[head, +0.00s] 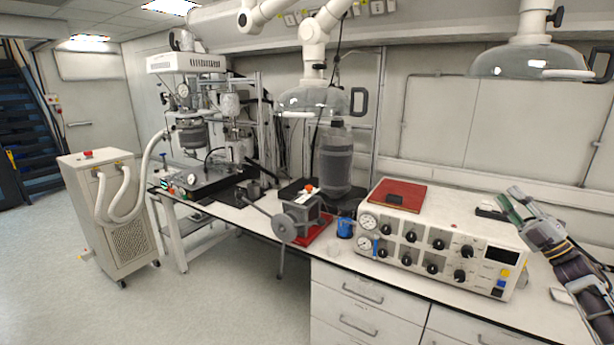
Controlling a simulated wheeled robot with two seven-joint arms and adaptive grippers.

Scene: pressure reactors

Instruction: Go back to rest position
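My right gripper (506,193) shows at the right side of the head view, its arm coming in from the lower right edge. Its two fingers point up and to the left and stand apart, with nothing seen between them. It appears in front of the right end of the white control box (440,235); I cannot tell how high above the bench it is. My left gripper is not in view.
The bench (335,250) carries the control box with a red plate (397,195), a blue cup (345,228), a grey motor-like device (300,212) and a dark reactor vessel (335,160). A white wheeled unit (120,235) stands left. Floor (225,300) at front left is clear.

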